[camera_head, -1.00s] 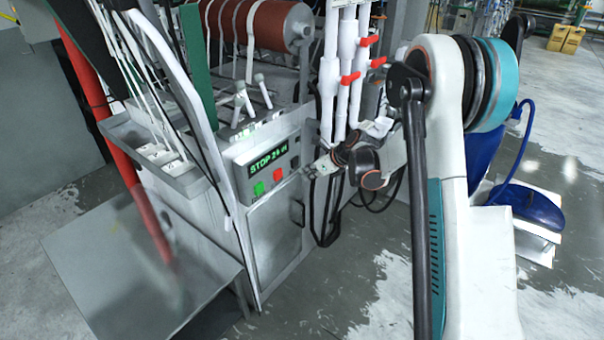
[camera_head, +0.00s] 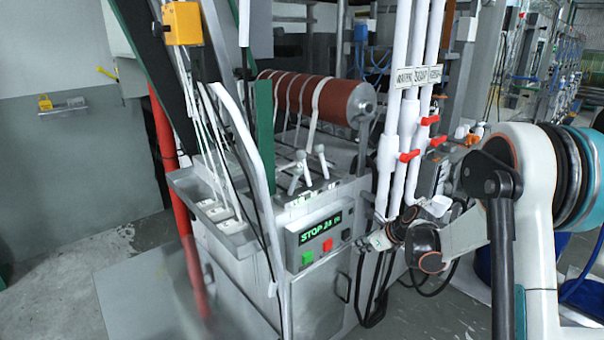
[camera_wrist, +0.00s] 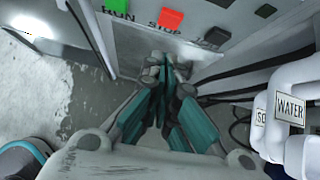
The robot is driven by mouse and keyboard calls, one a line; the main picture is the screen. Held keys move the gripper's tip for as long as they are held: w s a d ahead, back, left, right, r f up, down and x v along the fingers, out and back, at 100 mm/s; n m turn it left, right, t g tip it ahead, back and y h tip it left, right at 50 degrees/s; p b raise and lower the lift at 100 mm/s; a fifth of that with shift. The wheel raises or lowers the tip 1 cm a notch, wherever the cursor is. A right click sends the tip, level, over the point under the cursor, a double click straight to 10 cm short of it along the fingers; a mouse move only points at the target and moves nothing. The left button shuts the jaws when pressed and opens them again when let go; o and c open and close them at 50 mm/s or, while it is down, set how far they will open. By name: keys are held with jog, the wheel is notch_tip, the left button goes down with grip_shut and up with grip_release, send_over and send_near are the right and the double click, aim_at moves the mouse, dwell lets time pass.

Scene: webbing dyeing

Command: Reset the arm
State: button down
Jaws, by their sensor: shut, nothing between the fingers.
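My gripper (camera_head: 375,242) is in front of the machine, just right of its control panel (camera_head: 319,237) in the head view. In the wrist view the gripper (camera_wrist: 166,62) has its fingertips together with nothing between them. The fingers point toward the panel's lower edge, below a green button marked RUN (camera_wrist: 119,5), a red STOP button (camera_wrist: 170,19) and a dark button (camera_wrist: 217,36). The panel's display reads STOP with a number after it. I cannot tell whether the fingertips touch the machine.
White pipes with red valve handles (camera_head: 409,156) stand close behind my gripper. A WATER label (camera_wrist: 289,109) shows on one pipe. Dark hoses (camera_head: 372,290) hang beside the panel. A red-brown roller (camera_head: 318,98) lies above. Open floor (camera_head: 60,290) is at the left.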

jog(key=s+a+r+n+h, duration=0.1)
jog(key=s+a+r+n, duration=0.2)
jog(key=s+r+n, duration=0.5)
jog(key=s+a+r+n+h, duration=0.2)
jog(key=s+r+n, duration=0.3)
jog(key=s+r, duration=0.4)
jog(key=s+n+h, duration=0.2)
jog(key=s+n, duration=1.2)
jog(key=s, duration=0.9)
jog(key=shift+a+f+n, duration=0.15)
jog(key=shift+f+n, duration=0.1)
jog(key=shift+n, duration=0.15)
